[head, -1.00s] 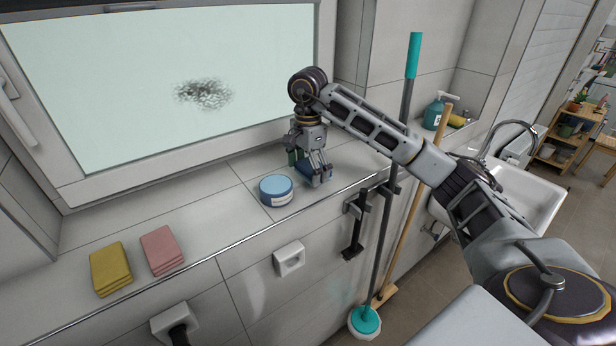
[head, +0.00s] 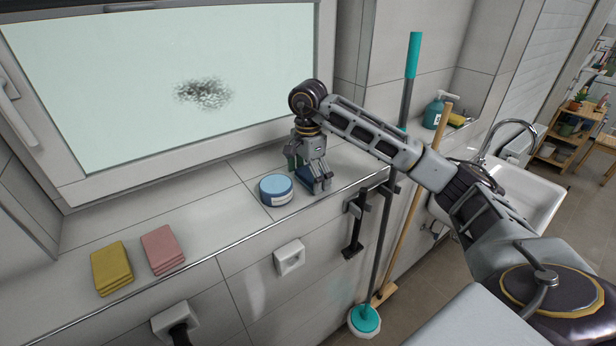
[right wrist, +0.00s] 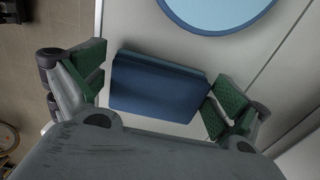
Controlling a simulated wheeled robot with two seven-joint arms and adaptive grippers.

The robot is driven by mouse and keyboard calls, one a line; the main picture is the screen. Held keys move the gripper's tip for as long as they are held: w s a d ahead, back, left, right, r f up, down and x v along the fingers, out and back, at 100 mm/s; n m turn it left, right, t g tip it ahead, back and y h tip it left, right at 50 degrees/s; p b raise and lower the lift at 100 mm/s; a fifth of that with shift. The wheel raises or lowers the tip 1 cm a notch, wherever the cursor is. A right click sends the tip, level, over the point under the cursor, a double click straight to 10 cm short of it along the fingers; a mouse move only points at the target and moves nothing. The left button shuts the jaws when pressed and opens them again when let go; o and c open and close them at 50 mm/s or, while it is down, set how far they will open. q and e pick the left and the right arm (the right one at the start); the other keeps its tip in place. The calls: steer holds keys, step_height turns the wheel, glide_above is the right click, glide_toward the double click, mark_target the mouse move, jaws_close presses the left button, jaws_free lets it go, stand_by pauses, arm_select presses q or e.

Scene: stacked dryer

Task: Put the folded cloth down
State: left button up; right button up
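The folded cloth (right wrist: 155,88) is dark blue and lies flat on the pale window ledge, beside the round blue tub. In the head view only part of the cloth (head: 304,178) shows, behind a finger. My right gripper (head: 308,177) is low over the ledge with its fingers on either side of the cloth. In the right wrist view its green finger pads (right wrist: 158,88) stand wide apart around the cloth, with a narrow gap at the left pad. Contact at the right pad is hard to tell. My left gripper is out of view.
The blue tub (head: 276,190) stands just left of my right gripper. A yellow cloth (head: 111,268) and a pink cloth (head: 162,250) lie further left on the ledge (head: 215,205), with free room between them and the tub. The window (head: 170,90) rises behind.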

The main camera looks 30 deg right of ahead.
mark_target(309, 177)
steer(key=shift+r, duration=0.1)
stand_by(0.3)
step_height(309, 177, up, 12)
steer(key=shift+p, duration=0.35)
stand_by(1.1)
steer(key=shift+r, duration=0.1)
steer(key=shift+s, duration=0.15)
stand_by(0.9)
